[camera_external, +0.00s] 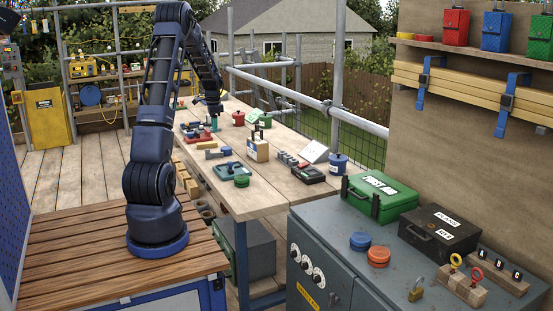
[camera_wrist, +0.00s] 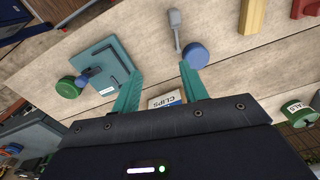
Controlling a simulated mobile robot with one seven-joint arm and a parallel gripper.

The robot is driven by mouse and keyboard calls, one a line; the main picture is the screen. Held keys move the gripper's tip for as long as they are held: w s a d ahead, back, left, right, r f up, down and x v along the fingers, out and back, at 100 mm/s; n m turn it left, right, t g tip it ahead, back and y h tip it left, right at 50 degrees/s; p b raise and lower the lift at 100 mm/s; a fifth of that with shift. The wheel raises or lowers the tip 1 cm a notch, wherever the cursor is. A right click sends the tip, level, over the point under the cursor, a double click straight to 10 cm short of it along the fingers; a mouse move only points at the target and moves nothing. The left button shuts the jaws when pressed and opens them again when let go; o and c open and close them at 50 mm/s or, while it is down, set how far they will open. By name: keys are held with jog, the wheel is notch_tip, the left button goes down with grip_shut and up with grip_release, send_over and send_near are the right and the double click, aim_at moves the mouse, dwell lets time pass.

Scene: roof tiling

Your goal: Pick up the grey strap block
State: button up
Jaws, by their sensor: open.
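My gripper (camera_external: 213,124) hangs over the far part of the workbench, with its teal fingers pointing down. In the wrist view its two fingers (camera_wrist: 160,70) are apart, with nothing held between them. A grey piece with a thin stem (camera_wrist: 174,18) shows at the top of the wrist view, beyond the fingertips, beside a blue round piece (camera_wrist: 195,56). It may be the grey strap block, but it is too small to tell for sure.
A box marked CLIPS (camera_wrist: 166,100) is partly hidden behind my gripper. A yellow block (camera_wrist: 252,17) and a green can (camera_wrist: 297,111) lie to the right. Red pieces (camera_external: 198,133) lie near my gripper.

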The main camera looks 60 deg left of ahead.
send_over(208, 153)
jog(key=f, duration=0.3)
jog(key=shift+w+a+f, duration=0.15)
jog(key=shift+a+f, duration=0.1)
jog(key=shift+f, duration=0.35)
jog(key=f, duration=1)
jog(key=shift+a+f, duration=0.2)
jog(key=shift+f, duration=0.1)
grip_shut()
